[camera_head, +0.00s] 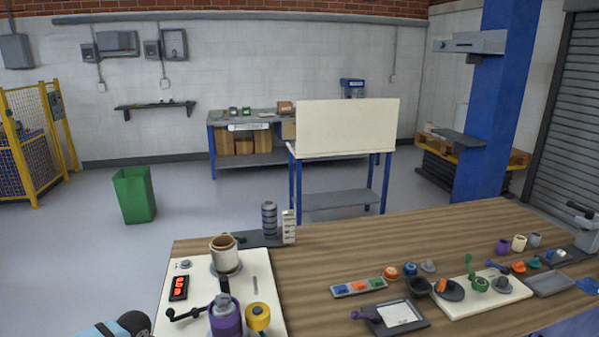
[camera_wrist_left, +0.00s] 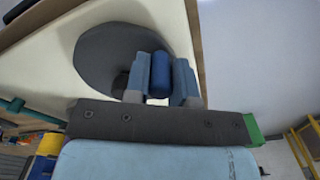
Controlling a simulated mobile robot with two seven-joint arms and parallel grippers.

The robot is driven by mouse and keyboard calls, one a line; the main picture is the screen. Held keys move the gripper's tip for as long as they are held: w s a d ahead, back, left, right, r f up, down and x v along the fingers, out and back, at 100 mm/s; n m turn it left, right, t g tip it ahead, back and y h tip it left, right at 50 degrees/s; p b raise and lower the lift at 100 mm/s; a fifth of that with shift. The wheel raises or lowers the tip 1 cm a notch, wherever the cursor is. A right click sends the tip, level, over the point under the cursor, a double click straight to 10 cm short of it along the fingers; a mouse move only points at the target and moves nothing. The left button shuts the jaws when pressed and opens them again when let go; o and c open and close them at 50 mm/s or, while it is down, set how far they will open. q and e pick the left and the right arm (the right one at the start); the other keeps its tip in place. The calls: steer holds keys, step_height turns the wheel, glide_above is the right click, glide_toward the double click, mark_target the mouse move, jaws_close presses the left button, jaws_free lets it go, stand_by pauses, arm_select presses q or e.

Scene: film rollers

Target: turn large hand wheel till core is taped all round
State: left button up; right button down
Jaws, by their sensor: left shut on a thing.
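A large grey hand wheel (camera_wrist_left: 100,58) lies against a cream panel in the left wrist view. My left gripper (camera_wrist_left: 160,88) has its two fingers on either side of the wheel's blue upright knob (camera_wrist_left: 159,66) and is shut on it. In the head view, my light-blue left arm enters at the bottom left edge; its fingers and the wheel are not clear there. A cream core with a brown rim (camera_head: 225,256) stands upright on a grey base on the cream board (camera_head: 205,268). How far tape goes round it cannot be told. My right gripper is not in view.
A purple roller (camera_head: 226,318), a yellow knob (camera_head: 258,316), a black crank (camera_head: 184,314) and a red-lit display (camera_head: 179,287) share the board. Grey stacked discs (camera_head: 269,218) stand behind.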

arm_select(q)
steer(key=shift+s+d+r+p, duration=0.1)
steer(key=shift+s+d+p, duration=0.4)
steer(key=shift+s, duration=0.1)
steer(key=shift+s+d, duration=0.1)
steer(key=shift+d, duration=0.1)
steer(key=shift+s+d+p, duration=0.45)
steer(key=shift+d+p, duration=0.35)
steer(key=shift+d, duration=0.25)
